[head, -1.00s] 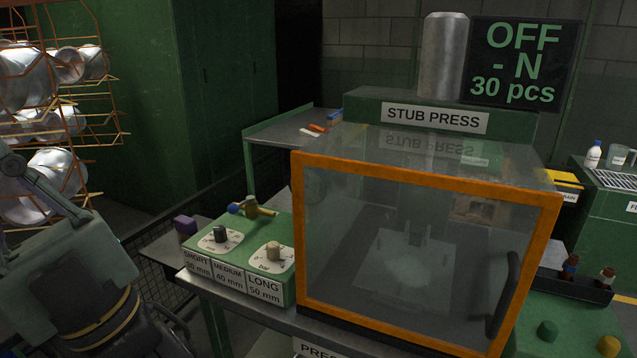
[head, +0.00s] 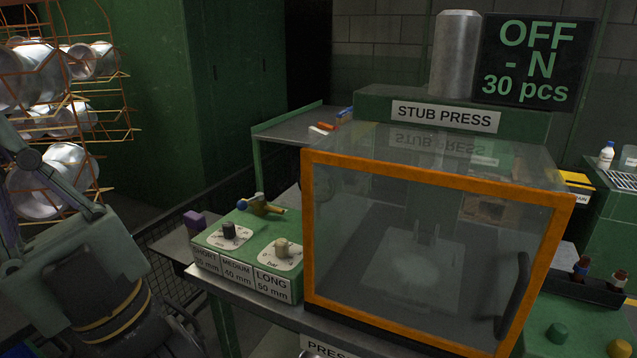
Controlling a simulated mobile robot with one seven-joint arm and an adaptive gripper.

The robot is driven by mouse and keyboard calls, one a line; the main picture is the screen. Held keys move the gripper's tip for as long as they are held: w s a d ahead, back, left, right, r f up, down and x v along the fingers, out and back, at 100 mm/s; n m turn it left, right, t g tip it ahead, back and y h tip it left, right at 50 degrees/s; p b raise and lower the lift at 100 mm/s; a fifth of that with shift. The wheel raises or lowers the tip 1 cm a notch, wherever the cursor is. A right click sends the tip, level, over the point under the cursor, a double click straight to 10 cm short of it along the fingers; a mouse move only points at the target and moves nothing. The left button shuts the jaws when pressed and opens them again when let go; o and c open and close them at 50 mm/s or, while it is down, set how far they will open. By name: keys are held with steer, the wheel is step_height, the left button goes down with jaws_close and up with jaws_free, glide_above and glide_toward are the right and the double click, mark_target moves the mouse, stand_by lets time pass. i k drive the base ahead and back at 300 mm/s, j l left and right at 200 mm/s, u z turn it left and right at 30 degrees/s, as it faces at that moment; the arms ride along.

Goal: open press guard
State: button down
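The press guard (head: 307,240) is an orange-framed clear box front on the stub press (head: 445,116). It looks closed. Its dark curved handle (head: 513,300) is on the right side of the frame, near the lower right corner. Through the clear panel a pale plate and the press tooling show dimly. My arm shows at the lower left, well left of the guard and apart from it. The fingertips of my gripper cannot be made out.
A green control box (head: 248,250) with two knobs and a valve stands left of the guard. A wire rack of metal pots (head: 60,175) stands at far left. The display (head: 535,62) reads OFF.

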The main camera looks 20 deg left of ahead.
mark_target(507, 329)
steer(key=k+l+z, duration=0.15)
steer(key=k+z, duration=0.2)
steer(key=k+l+z, duration=0.35)
steer(key=j, duration=0.1)
